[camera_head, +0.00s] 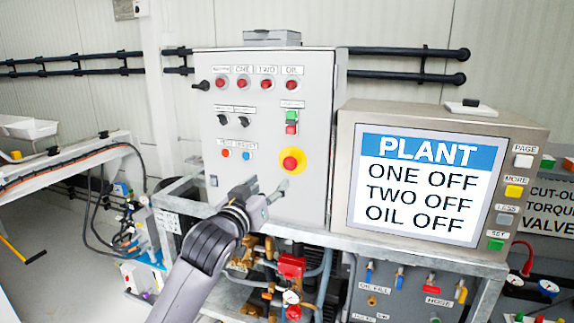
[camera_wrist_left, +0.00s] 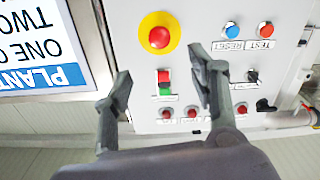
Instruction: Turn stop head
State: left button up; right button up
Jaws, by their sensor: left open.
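The stop head is a red round button (camera_head: 291,161) on a yellow disc, low on the right of the grey control cabinet's front (camera_head: 262,125). In the left wrist view, which is upside down, the stop head (camera_wrist_left: 159,37) appears at the top middle. My left gripper (camera_head: 267,191) is open and empty, below and a little left of the stop head in the head view. In the left wrist view, my left gripper's fingers (camera_wrist_left: 161,80) are spread wide, with the stop head beyond their tips and apart from them. My right gripper is not in view.
A red and green switch (camera_head: 291,122) sits just above the stop head. Red and blue buttons (camera_head: 236,154) and black knobs lie to its left. A screen box (camera_head: 430,180) reading PLANT stands right of the cabinet. Pipes and a red valve (camera_head: 291,265) are below.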

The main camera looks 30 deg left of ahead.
aim_at(289, 165)
pick_arm(q)
jog(key=p+x, duration=0.2)
jog(key=x, duration=0.9)
jog(key=shift+w+d+r+p, duration=0.1)
jog(key=shift+p, duration=0.3)
jog(key=shift+x, duration=0.8)
jog(key=shift+c, duration=0.4)
